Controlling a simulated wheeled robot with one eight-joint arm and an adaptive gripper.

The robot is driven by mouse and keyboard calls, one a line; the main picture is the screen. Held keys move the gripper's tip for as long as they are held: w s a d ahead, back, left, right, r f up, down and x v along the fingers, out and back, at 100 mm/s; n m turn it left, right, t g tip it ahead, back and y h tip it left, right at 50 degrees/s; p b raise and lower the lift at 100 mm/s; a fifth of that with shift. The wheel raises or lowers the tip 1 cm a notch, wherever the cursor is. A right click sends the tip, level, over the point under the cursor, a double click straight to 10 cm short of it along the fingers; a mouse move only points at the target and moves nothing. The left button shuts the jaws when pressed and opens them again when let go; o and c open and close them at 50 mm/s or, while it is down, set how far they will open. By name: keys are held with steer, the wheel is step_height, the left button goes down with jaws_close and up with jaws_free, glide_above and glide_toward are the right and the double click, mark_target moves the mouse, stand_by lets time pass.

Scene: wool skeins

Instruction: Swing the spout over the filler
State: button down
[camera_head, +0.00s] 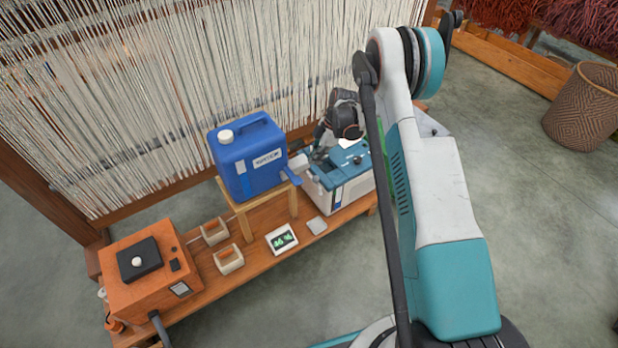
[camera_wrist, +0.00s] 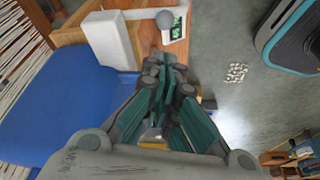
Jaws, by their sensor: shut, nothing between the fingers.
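The blue canister (camera_head: 246,165) stands upright on a wooden stand. A pale spout (camera_head: 298,162) sticks out from its right side towards the teal-and-white machine (camera_head: 345,187). My gripper (camera_head: 318,153) is at the spout's right, over the left part of the machine. In the wrist view my gripper (camera_wrist: 165,70) is shut and empty, close to the spout; contact is unclear. The filler cannot be made out behind my gripper and wrist.
A low wooden bench (camera_head: 205,275) carries everything. A small green-digit display (camera_head: 282,240), a grey pad (camera_head: 317,226), two small open boxes and an orange machine (camera_head: 150,275) stand left. Loom threads (camera_head: 130,100) rise close behind.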

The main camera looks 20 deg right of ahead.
steer(key=b, duration=0.4)
glide_above(308, 176)
steer(key=s+a, duration=0.1)
steer(key=s, duration=0.3)
step_height(308, 176, down, 9)
steer(key=shift+s+a+f, duration=0.1)
steer(key=shift+a+f, duration=0.1)
steer(key=shift+d, duration=0.15)
